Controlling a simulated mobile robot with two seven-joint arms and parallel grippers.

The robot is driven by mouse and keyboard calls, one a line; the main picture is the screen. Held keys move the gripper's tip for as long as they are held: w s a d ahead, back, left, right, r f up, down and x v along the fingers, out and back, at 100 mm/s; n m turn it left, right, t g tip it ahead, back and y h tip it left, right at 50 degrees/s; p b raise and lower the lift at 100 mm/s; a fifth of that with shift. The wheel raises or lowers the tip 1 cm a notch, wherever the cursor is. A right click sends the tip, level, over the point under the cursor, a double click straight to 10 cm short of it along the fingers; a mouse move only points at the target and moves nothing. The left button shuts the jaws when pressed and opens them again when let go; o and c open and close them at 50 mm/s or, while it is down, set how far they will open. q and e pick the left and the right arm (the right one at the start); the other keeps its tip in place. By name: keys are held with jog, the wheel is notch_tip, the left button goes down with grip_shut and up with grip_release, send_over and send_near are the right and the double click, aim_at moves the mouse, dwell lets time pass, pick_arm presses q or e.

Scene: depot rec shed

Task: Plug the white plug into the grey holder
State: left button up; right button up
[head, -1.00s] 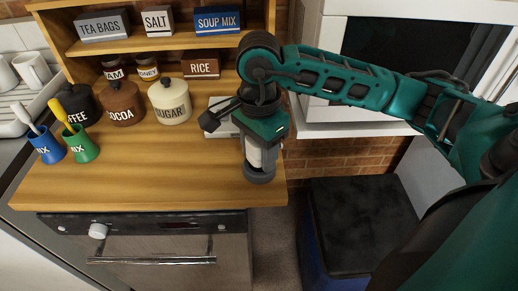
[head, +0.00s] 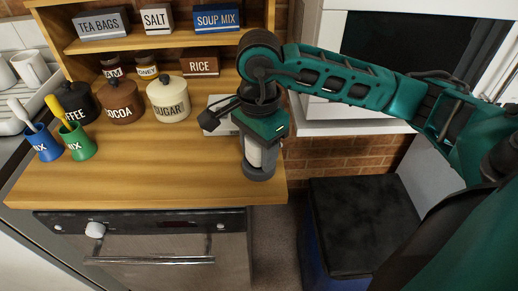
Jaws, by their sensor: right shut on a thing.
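My right gripper (head: 258,172) points down over the right front corner of the wooden counter (head: 150,180). It is shut on a white thing, likely the white plug (head: 254,153), which shows only as a pale strip between the dark fingers. Dark grey parts surround its lower end; I cannot tell whether these are fingertips alone or also the grey holder. I cannot tell whether the plug touches anything below. A flat light grey object (head: 221,109) lies on the counter behind the gripper, partly hidden by it. My left gripper is not in view.
Coffee, cocoa (head: 120,101) and sugar (head: 168,100) jars stand at the back. Blue (head: 43,144) and green (head: 78,142) cups with utensils stand at left. The shelf (head: 160,44) holds boxes. The counter's front middle is clear. A black-topped bin (head: 365,225) stands right.

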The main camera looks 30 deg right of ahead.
jog(key=shift+s+f, duration=0.15)
jog(key=shift+f, duration=0.35)
jog(key=o, duration=1.1)
jog(key=shift+a, duration=0.1)
jog(key=r, duration=0.4)
jog(key=r+p, duration=0.1)
jog(key=r, duration=0.4)
jog(key=r+p, duration=0.1)
jog(key=r, duration=0.4)
jog(key=shift+w, duration=0.3)
